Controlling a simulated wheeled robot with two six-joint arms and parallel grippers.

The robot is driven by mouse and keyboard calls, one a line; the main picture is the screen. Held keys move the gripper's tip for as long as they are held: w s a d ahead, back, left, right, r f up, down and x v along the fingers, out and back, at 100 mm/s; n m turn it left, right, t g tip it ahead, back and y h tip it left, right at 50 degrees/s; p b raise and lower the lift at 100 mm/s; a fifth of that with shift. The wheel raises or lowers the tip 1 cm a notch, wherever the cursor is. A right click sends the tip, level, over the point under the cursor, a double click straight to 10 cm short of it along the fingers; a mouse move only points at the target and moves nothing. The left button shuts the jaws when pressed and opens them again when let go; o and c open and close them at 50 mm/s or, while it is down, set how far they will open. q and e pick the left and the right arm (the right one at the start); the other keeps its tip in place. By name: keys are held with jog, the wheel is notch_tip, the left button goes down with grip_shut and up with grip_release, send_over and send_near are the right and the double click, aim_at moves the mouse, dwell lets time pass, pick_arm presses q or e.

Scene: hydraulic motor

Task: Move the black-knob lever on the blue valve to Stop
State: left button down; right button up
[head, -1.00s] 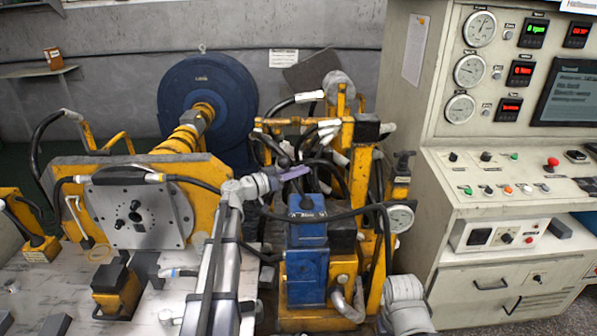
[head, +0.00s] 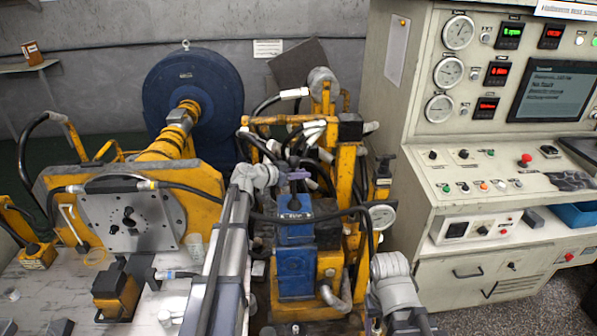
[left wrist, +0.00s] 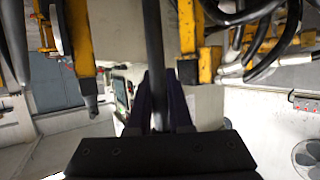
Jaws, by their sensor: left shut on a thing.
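The blue valve (head: 294,234) stands upright on the yellow frame, in the middle of the head view. Its lever with the black knob (head: 294,161) rises above it and looks about upright. My left gripper (head: 298,175) has purple fingers and is shut on the lever just below the knob. In the left wrist view the lever shows as a dark rod (left wrist: 154,55) between the two purple fingers (left wrist: 157,100). The valve's label is too small to read. My right arm shows at the lower right of the head view, but its gripper is out of sight.
Black hoses (head: 335,213) and yellow frame posts crowd around the valve. A pressure gauge (head: 382,217) sits to its right. A blue round housing (head: 195,95) stands behind left. The control console (head: 470,225) stands on the right.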

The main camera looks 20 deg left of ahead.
pick_arm(q)
jog(key=c, duration=0.8)
grip_release()
jog(key=shift+d, duration=0.1)
jog(key=shift+c, duration=0.2)
jog(key=p+v, duration=0.2)
jog(key=v, duration=0.6)
jog(key=shift+p, duration=0.4)
